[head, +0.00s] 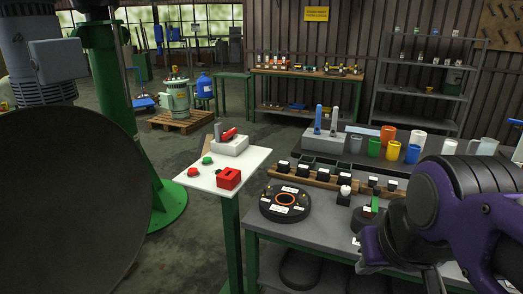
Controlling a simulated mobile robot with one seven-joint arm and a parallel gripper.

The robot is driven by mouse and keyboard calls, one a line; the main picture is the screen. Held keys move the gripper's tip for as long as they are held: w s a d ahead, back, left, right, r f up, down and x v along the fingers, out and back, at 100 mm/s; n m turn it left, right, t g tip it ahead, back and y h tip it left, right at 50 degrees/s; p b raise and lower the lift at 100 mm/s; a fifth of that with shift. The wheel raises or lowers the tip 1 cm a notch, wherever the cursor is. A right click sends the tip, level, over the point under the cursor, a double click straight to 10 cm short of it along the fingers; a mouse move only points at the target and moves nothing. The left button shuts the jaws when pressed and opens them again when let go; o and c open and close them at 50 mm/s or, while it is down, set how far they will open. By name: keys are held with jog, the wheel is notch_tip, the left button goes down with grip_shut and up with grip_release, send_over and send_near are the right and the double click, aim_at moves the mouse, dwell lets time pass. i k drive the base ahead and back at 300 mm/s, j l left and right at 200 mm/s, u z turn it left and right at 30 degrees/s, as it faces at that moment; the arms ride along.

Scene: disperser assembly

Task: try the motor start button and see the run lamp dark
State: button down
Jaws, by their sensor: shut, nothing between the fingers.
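A white panel (214,184) on a green post stands left of the workbench. On it are a round green button (207,160), a round red button (193,172) and a red slotted block (228,178). A grey box with a red lever (229,134) sits at the panel's back. I cannot pick out a run lamp or any lit lamp on the panel. My gripper (432,281) is at the lower right over the bench, apart from the panel and touching none of its buttons. It is shut and empty; its tips are cut off by the lower edge.
The grey bench (315,232) holds a round black disc (285,203), small black blocks in a wooden rack and coloured cups. A green column (110,80) and a large dark round body (65,200) stand at left. Open floor lies behind the panel.

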aim_at(207, 160)
jog(key=i+j+z, duration=0.2)
jog(key=j, duration=0.2)
jog(key=i+j+z, duration=0.1)
jog(key=j+z, duration=0.15)
jog(key=i+j+z, duration=0.1)
jog(key=j, duration=0.4)
jog(key=i+j, duration=0.1)
jog(key=j, duration=0.35)
jog(key=i+j, duration=0.1)
jog(key=j, duration=0.45)
jog(key=i+j+z, duration=0.1)
jog(key=j, duration=0.45)
jog(key=i+j, duration=0.15)
jog(key=j, duration=0.6)
jog(key=k+j+u, duration=0.15)
jog(key=k+u, duration=0.15)
jog(key=j+z, duration=0.1)
jog(key=i+l+z, duration=0.2)
jog(key=i+l, duration=0.05)
jog(key=i, duration=0.05)
